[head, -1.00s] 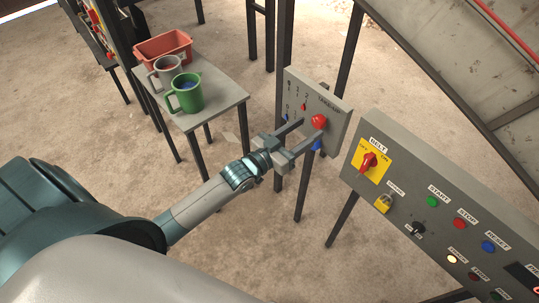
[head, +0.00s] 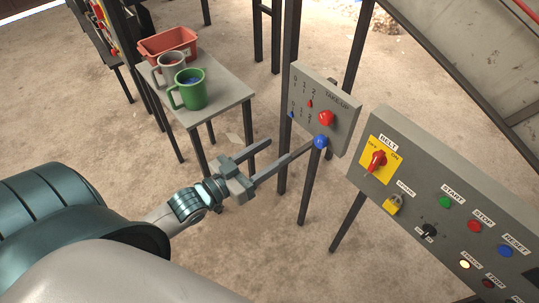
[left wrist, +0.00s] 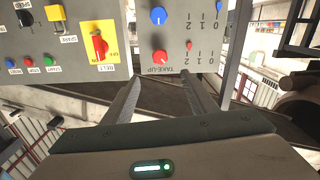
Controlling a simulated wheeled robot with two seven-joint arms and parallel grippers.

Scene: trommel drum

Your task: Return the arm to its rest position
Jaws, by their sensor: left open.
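My left gripper (head: 291,144) is open and empty in the head view, with its two fingers pointing toward the grey TAKE-UP panel (head: 345,105). The fingertips are near the panel's lower left, close to the blue knob (head: 320,142) in the picture; whether they touch is hard to tell. The red knob (head: 326,118) sits above the blue one, clear of the fingers. In the left wrist view the open fingers (left wrist: 163,80) point toward the TAKE-UP panel (left wrist: 178,32), which appears upside down. My right gripper is not in view.
The grey BELT control panel (head: 415,170) with its red switch (head: 377,161) and padlock (head: 394,203) stands at the right. A small table (head: 232,98) holds a green mug (head: 190,89), a grey mug (head: 170,69) and a red bin (head: 165,44). Bare floor lies below the gripper.

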